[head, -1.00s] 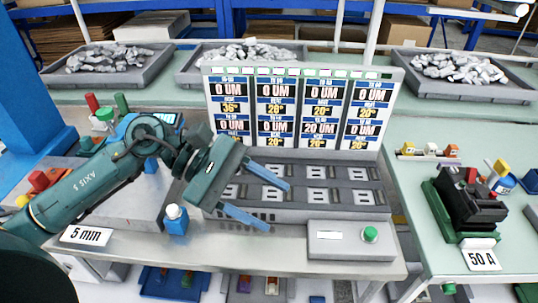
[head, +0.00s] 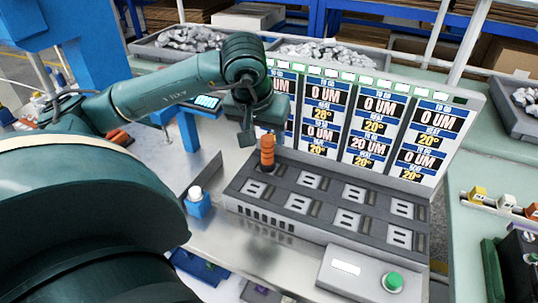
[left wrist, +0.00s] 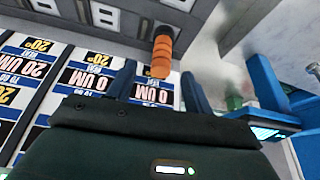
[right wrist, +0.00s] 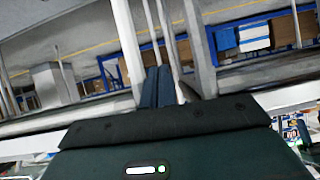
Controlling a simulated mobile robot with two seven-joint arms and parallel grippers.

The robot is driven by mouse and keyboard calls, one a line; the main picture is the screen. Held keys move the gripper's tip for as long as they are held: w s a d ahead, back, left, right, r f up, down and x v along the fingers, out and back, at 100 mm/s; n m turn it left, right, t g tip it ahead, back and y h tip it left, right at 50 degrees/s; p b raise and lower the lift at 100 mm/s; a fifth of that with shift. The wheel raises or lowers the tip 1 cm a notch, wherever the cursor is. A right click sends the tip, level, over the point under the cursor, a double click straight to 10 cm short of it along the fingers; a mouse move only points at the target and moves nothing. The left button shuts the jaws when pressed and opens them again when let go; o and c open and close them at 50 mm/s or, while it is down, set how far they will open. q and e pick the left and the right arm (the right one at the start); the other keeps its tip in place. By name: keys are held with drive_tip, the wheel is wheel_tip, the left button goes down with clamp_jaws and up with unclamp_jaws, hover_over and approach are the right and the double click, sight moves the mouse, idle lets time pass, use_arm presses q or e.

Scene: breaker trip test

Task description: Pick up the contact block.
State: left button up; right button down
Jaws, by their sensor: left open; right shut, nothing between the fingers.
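An orange ribbed cylindrical piece (head: 267,153) stands upright at the back left corner of the grey socket bank; I cannot tell for certain whether it is the contact block. It also shows in the left wrist view (left wrist: 162,52), in line with the gap between the fingers. My left gripper (head: 256,140) is open and points down close above the piece; its fingers are partly hidden in the head view. In the left wrist view the fingers (left wrist: 158,76) are apart. My right gripper (right wrist: 157,84) is shut and empty in the right wrist view, away from the bank.
The socket bank (head: 310,222) holds rows of grey slots before a display panel (head: 365,125). A box with a green button (head: 392,281) stands at the front. A blue bottle with a white cap (head: 196,201) stands left of the bank. Grey trays of metal parts (head: 190,40) lie behind.

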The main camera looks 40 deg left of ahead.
sight(265, 140)
use_arm(q)
drive_tip(key=shift+a+p+x, duration=0.2)
drive_tip(key=shift+p+x, duration=0.25)
drive_tip(key=shift+x, duration=3)
drive_tip(key=shift+w+r, duration=0.1)
drive_tip(key=shift+c, duration=0.4)
drive_tip(key=shift+r, duration=0.1)
clamp_jaws()
